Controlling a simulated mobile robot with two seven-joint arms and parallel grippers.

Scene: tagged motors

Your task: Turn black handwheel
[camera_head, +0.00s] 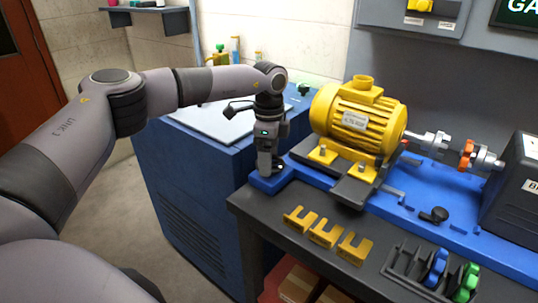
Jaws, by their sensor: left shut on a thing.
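My left gripper (267,172) points down at the left end of the blue base (285,178) under the yellow motor (357,120). It is shut on a small dark thing, most likely a black handwheel, which the fingers mostly hide. Another black handwheel (436,215) stands in plain sight on the front of the blue base, to the right, clear of my gripper. My right gripper is not in view.
Yellow U-shaped pieces (326,234) lie on the dark bench (285,240) in front of the base. A black rack (405,265) holds blue and green parts. A shaft with an orange ring (466,155) runs from the motor toward a dark box (515,195). A blue cabinet (185,190) stands at left.

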